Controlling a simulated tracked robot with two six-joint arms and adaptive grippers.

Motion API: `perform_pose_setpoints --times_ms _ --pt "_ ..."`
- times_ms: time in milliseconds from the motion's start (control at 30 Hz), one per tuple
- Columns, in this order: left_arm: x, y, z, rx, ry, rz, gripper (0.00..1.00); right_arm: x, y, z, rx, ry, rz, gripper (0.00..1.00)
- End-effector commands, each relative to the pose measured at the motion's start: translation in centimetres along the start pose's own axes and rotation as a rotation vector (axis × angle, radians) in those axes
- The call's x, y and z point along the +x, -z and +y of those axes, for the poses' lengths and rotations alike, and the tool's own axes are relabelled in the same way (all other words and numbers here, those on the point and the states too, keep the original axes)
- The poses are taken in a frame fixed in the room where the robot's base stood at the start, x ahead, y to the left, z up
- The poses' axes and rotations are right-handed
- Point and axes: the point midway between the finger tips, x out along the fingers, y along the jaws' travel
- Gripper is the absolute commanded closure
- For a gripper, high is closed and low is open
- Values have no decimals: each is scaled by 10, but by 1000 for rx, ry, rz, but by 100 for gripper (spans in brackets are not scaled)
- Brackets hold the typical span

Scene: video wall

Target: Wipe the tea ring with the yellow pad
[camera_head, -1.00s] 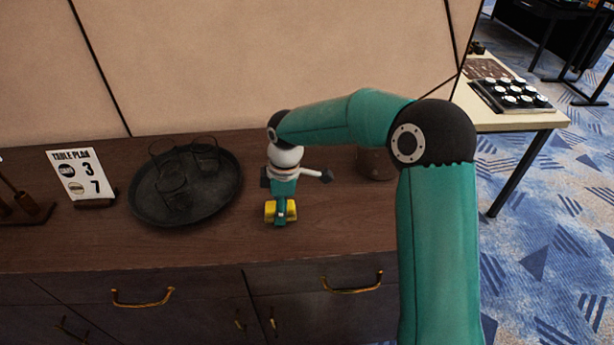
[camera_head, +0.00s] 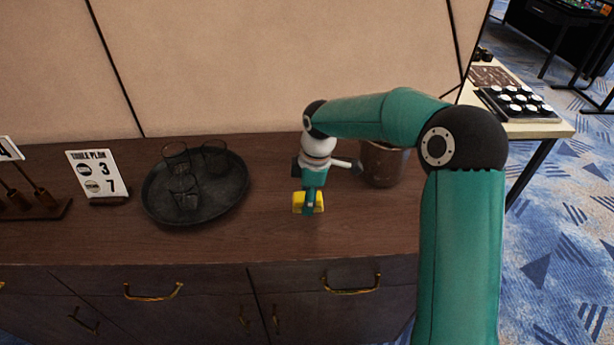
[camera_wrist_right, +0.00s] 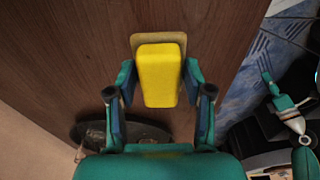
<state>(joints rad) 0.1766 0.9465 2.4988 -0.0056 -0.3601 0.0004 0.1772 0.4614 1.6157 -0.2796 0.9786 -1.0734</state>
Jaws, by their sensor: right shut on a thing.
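My right gripper (camera_head: 309,203) is shut on the yellow pad (camera_head: 299,203). It points down over the brown cabinet top, right of the round dark tray. In the right wrist view the pad (camera_wrist_right: 159,75) sits between the two fingers (camera_wrist_right: 160,100), with a tan layer showing at its edge. I cannot tell whether the pad touches the wood. No tea ring can be made out on the visible wood.
The dark tray (camera_head: 222,203) holds several glasses. A number sign (camera_head: 95,174) and a wooden stand (camera_head: 30,210) are at the left. A brown pot (camera_head: 384,165) stands close behind and right of my right gripper. The wood (camera_head: 260,235) between tray and gripper is clear.

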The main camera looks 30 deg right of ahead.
Motion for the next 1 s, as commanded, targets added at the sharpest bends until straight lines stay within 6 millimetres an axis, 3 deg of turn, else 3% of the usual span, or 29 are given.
perform_pose_setpoints --times_ms 400,1000 --pt "-28 0 10 0 0 0 60 -39 6 0 -1 -2 1 81" --pt "-29 0 10 0 0 0 60 -40 7 0 -3 -1 1 81"
